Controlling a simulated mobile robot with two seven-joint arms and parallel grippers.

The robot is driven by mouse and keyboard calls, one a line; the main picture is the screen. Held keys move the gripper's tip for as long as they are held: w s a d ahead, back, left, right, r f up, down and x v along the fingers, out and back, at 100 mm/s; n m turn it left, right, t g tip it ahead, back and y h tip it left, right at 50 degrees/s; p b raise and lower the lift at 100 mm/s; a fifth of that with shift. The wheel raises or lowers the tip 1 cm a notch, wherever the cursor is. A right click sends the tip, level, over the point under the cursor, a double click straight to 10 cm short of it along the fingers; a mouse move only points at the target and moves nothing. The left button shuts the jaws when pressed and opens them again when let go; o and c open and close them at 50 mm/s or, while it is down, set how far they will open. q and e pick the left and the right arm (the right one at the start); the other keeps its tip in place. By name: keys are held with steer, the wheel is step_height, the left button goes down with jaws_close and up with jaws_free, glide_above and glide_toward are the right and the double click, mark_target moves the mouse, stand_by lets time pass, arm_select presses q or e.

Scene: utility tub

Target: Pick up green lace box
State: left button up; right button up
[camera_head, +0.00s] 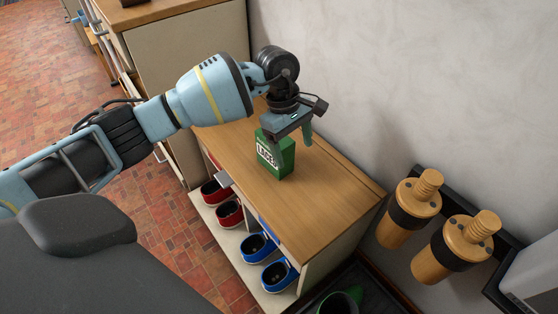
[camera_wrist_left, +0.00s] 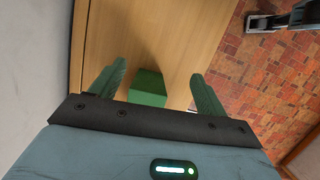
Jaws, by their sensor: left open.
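The green lace box (camera_head: 275,155) stands upright on the wooden top of a low shoe cabinet (camera_head: 315,200). White lettering shows on its front. My left gripper (camera_head: 293,142) is over the box from above, its fingers spread and green. In the left wrist view the box (camera_wrist_left: 148,86) shows between the two fingers (camera_wrist_left: 155,92), nearer the left one, with visible gaps on both sides. The gripper is open and holds nothing. Whether a finger touches the box cannot be told. My right gripper is not in view.
Red shoes (camera_head: 229,213) and blue shoes (camera_head: 258,247) sit on the cabinet's open shelf. A plain wall (camera_head: 345,80) rises close behind the cabinet. Two wooden pegs (camera_head: 410,210) stick out from a dark rail at the right. The cabinet top in front of the pegs is clear.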

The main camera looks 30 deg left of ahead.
arm_select(q)
steer(key=w+a+y, duration=0.1)
steer(key=a, duration=0.1)
steer(key=w+a+r+y+b, duration=0.1)
steer(key=a, duration=0.1)
steer(key=w+a+r, duration=0.1)
steer(key=a, duration=0.1)
steer(key=shift+a+y+b, duration=0.3)
steer(key=shift+y, duration=0.1)
steer(key=shift+a+r, duration=0.2)
steer(key=shift+a, duration=0.05)
steer(key=shift+f+b, duration=0.4)
steer(key=shift+f, duration=1.2)
step_height(320, 180, down, 5)
steer(key=shift+s+r+b, duration=0.1)
steer(key=shift+s+b, duration=0.05)
steer(key=shift+b, duration=0.85)
steer(key=shift+r, duration=0.1)
steer(key=shift+c, duration=0.5)
steer(key=c, duration=1)
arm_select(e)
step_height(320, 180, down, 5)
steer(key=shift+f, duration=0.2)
